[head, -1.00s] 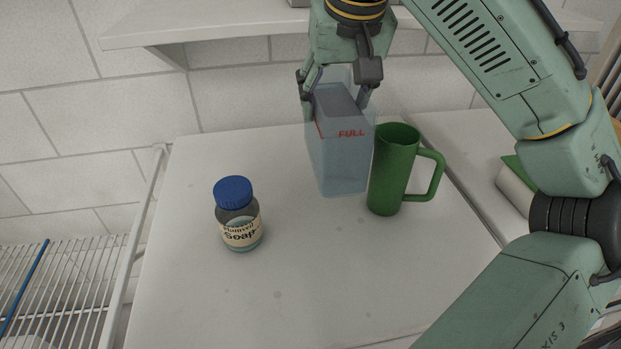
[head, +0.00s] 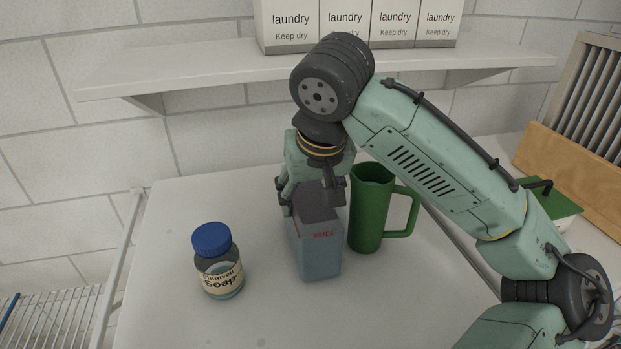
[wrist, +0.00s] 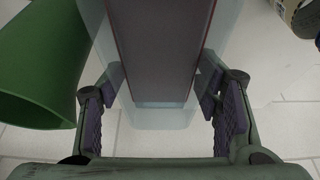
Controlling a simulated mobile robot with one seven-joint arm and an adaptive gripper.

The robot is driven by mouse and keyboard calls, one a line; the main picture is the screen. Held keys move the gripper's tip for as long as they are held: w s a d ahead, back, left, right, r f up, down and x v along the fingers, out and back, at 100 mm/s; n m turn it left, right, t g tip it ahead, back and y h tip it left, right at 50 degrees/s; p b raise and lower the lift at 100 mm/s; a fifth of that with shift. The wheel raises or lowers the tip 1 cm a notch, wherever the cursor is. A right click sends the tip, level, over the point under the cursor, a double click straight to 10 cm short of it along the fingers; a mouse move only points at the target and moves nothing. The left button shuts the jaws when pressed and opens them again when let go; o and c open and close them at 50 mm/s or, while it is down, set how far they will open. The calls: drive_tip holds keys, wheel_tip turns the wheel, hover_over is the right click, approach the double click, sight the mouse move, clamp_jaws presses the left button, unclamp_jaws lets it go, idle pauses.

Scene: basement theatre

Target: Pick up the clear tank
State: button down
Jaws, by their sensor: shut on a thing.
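The clear tank (head: 318,258) is a bluish see-through box with a dark grey top part and a red FULL mark. It stands upright near the middle of the white top in the head view. My gripper (head: 312,202) reaches down from above with its fingers shut on the tank's upper part. In the wrist view the tank (wrist: 163,60) fills the space between the fingers (wrist: 162,90). Whether the tank's base touches the surface or hangs just above it, I cannot tell.
A green pitcher (head: 368,215) stands close on the tank's right, its handle pointing right. A blue-capped soap jar (head: 218,270) stands to the left. A shelf (head: 200,72) with laundry boxes (head: 345,25) runs along the wall above. A wire rack (head: 45,325) lies at lower left.

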drive_tip(key=shift+r, duration=0.1)
drive_tip(key=c, duration=1)
unclamp_jaws()
drive_tip(key=shift+f, duration=0.2)
drive_tip(key=shift+o, duration=0.9)
drive_tip(key=shift+r, duration=0.1)
